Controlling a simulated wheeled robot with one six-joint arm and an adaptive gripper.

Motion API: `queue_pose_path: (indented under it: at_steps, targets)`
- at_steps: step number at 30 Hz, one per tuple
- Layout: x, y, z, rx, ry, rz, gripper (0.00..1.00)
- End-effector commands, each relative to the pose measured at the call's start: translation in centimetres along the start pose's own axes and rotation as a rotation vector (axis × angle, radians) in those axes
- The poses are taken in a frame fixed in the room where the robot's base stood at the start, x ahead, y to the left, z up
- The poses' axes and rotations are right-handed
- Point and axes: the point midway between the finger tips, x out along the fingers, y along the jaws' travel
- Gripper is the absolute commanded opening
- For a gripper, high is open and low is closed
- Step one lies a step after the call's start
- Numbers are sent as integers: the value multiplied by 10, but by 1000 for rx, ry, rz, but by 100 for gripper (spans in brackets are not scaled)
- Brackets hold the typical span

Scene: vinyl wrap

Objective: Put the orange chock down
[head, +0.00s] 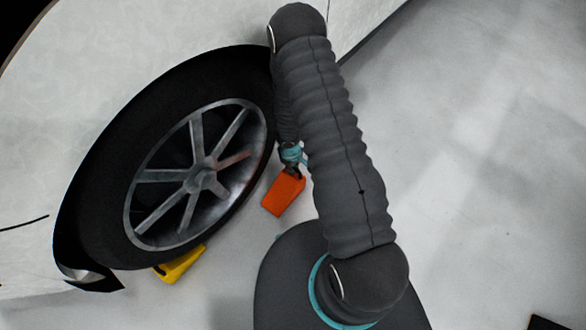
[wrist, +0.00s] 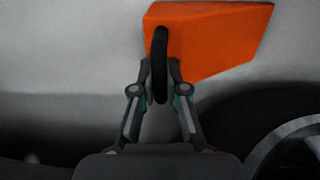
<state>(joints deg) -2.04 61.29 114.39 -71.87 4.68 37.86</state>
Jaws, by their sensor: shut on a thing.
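The orange chock (head: 283,195) is a wedge-shaped block beside the lower right of the car's wheel in the head view. It fills the upper middle of the wrist view (wrist: 210,38). A dark loop handle (wrist: 161,65) stands at its near end. My gripper (wrist: 160,82) is shut on that handle. In the head view my gripper (head: 291,166) shows only in part beside my arm, at the chock's upper end. I cannot tell whether the chock touches the floor.
The car's wheel (head: 200,175) stands close on the left, under the white car body (head: 110,50). A yellow chock (head: 182,264) lies against the tyre's bottom. The grey floor (head: 470,150) on the right is clear, except for a dark object (head: 545,323) at the lower right corner.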

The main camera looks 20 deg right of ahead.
Motion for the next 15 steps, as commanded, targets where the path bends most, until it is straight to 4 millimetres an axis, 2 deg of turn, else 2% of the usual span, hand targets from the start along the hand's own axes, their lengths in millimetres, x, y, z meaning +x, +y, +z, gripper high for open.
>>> queue_pose_path:
  at_steps: [2, 3, 5, 15]
  targets:
    - [0, 0, 0, 0, 0, 0, 0]
    - [0, 0, 0, 0, 0, 0, 22]
    - [0, 0, 0, 0, 0, 0, 38]
    - [-3, 0, 0, 0, 0, 0, 38]
